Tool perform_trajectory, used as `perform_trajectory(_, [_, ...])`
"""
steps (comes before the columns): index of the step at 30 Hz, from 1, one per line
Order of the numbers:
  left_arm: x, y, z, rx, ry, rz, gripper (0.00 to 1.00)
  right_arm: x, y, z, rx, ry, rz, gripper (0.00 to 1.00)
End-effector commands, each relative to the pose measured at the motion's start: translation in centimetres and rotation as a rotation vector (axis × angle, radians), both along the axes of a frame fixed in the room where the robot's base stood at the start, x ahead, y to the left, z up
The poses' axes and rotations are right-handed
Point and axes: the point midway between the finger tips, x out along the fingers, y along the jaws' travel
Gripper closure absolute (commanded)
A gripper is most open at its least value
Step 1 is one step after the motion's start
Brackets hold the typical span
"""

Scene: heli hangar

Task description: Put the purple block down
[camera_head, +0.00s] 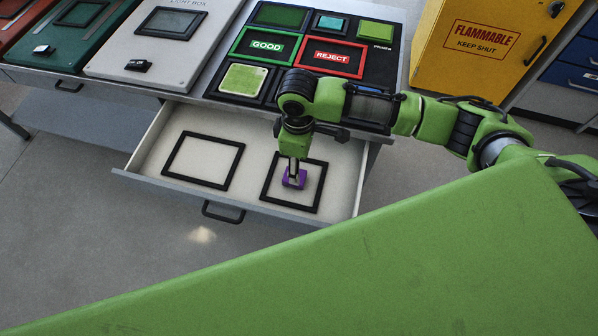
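The purple block (289,183) is inside the right black square outline (265,192) on the floor of the open drawer (250,130). My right gripper (295,176) points straight down from above and is shut on the block, its fingers hiding part of it. The block looks at or very close to the drawer floor; I cannot tell whether it touches. A left black outline (168,163) in the drawer is empty. My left gripper is not in view.
Above the drawer, the worktop holds a green GOOD panel (267,45), a red REJECT panel (333,56) and a pale green tile (243,78). A light box (165,50) stands left. A yellow flammable cabinet (480,50) stands at the upper right.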

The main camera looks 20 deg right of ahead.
Motion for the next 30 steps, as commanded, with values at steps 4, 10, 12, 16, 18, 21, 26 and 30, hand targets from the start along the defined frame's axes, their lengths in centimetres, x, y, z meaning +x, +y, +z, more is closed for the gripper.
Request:
perform_trajectory(4, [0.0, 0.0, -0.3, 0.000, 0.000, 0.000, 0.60, 0.1, 0.0, 2.6, 0.001, -0.003, 0.001, 0.50])
perform_trajectory(10, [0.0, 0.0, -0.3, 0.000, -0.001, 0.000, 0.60, 0.0, 0.1, 4.4, 0.001, -0.001, 0.000, 0.50])
perform_trajectory(12, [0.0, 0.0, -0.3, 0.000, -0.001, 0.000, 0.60, 0.0, 0.1, 4.6, 0.000, 0.000, 0.000, 0.50])
perform_trajectory(16, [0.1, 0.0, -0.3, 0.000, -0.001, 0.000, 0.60, 0.0, 0.1, 4.6, 0.001, 0.001, 0.000, 0.50])
perform_trajectory(18, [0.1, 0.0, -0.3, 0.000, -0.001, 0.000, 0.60, 0.0, 0.0, 4.6, 0.001, 0.001, 0.000, 0.50])
perform_trajectory(21, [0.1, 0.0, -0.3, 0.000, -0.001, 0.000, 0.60, 0.0, 0.0, 4.6, 0.001, 0.001, 0.000, 0.50])
perform_trajectory(26, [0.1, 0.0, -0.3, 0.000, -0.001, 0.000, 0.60, 0.0, 0.0, 4.6, 0.000, 0.001, 0.000, 0.50])
perform_trajectory(30, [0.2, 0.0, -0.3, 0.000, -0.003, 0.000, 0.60, 0.0, 0.1, 4.5, 0.000, 0.001, 0.000, 0.50])
